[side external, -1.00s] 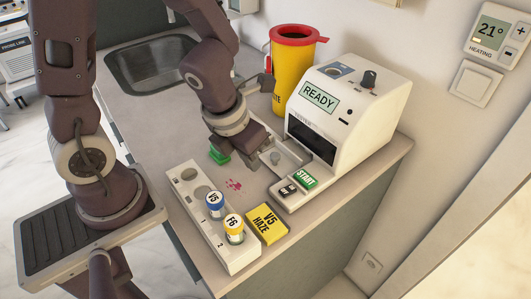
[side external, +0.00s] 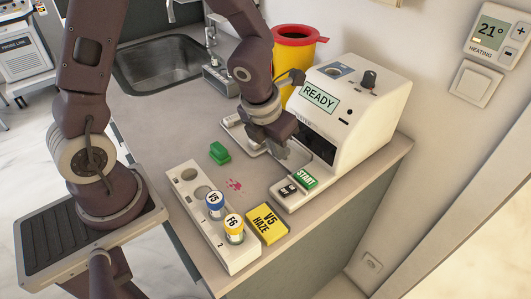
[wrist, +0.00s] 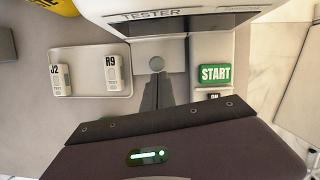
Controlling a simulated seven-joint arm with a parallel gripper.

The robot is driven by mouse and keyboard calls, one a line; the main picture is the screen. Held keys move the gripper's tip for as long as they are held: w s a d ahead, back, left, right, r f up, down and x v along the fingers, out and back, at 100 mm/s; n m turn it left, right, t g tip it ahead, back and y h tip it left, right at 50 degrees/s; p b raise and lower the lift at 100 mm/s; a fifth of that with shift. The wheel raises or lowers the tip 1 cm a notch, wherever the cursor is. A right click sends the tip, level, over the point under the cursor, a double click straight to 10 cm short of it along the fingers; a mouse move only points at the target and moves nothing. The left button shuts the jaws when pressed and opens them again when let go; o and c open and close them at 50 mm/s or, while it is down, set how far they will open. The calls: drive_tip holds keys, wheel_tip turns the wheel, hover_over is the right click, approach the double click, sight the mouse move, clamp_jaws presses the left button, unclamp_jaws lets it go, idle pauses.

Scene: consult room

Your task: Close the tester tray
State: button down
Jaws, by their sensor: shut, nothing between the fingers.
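The tester (side external: 352,100) is a white machine whose screen reads READY, with a dark slot in its front. Its grey tester tray (wrist: 172,55) sticks out below the slot in the wrist view and has a round recess in it. In the side view my gripper and wrist hide most of the tray. My gripper (side external: 284,152) is low at the front of the tester, over the tray. In the wrist view its shut, empty fingers (wrist: 157,92) overlap the tray just in front of the recess. I cannot tell whether they touch it.
The green START button (side external: 305,179) is right of the tray. A light tray with cartridges J2 (wrist: 62,80) and R9 (wrist: 112,73) lies to its left. A vial rack (side external: 188,190), yellow V5 HAZE box (side external: 267,223), green block (side external: 219,153) and yellow bin (side external: 291,62) stand nearby.

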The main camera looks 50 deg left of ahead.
drive_tip(key=shift+w, duration=0.35)
drive_tip(key=shift+r, duration=0.1)
